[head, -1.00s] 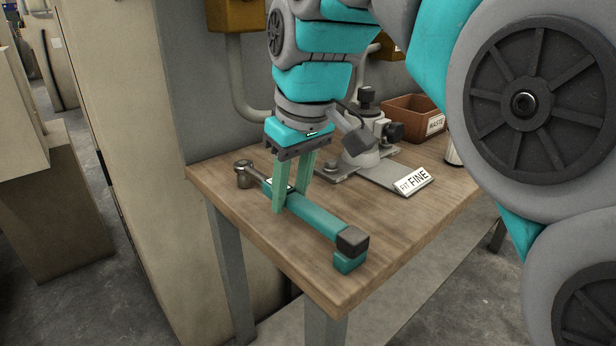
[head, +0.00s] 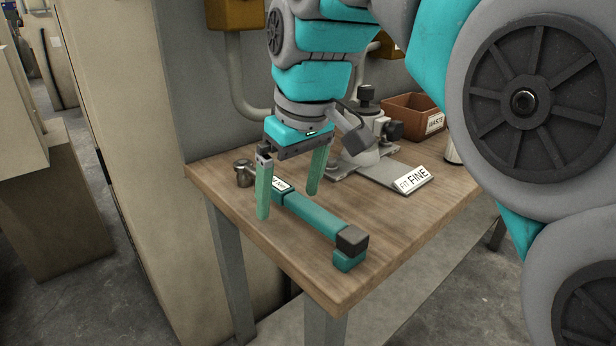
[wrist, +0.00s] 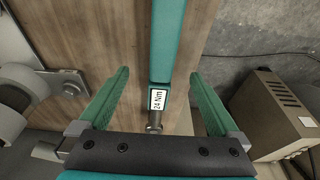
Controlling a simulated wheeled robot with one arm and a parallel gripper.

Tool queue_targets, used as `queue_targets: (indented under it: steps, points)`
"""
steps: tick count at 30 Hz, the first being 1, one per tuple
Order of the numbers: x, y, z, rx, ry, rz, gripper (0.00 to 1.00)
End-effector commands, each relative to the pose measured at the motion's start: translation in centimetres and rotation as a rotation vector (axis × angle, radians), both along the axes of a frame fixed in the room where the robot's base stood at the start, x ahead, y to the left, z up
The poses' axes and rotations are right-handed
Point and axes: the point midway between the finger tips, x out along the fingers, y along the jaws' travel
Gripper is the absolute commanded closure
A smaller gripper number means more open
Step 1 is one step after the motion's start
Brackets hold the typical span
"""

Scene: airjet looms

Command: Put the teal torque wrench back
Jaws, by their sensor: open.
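The teal torque wrench (head: 314,216) lies on the wooden table, its dark grip end toward the front corner and its metal head toward the back left. A small teal piece shows under or beside the grip end. My gripper (head: 288,204) is open, with its two green fingers apart on either side of the wrench near its label. In the wrist view the wrench (wrist: 167,45) with a "24 Nm" label runs between the open fingers, touching neither. Part of the wrench near its head is hidden by a finger in the head view.
A metal fixture (head: 368,150) stands at the back of the table (head: 260,262), with a "FIT FINE" sign (head: 413,180) before it. A brown "WASTE" bin (head: 411,114) and a metal cylinder (head: 452,152) stand at the back right. The table's front right is clear.

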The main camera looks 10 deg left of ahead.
Motion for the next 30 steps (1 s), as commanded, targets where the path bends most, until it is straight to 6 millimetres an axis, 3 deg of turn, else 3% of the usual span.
queue_targets:
  steps: [15, 30]
  points:
    - [0.0, 0.0, 0.1, 0.000, 0.000, 0.000, 0.01]
    - [-0.3, -0.4, 2.2, 0.000, 0.000, 0.000, 0.01]
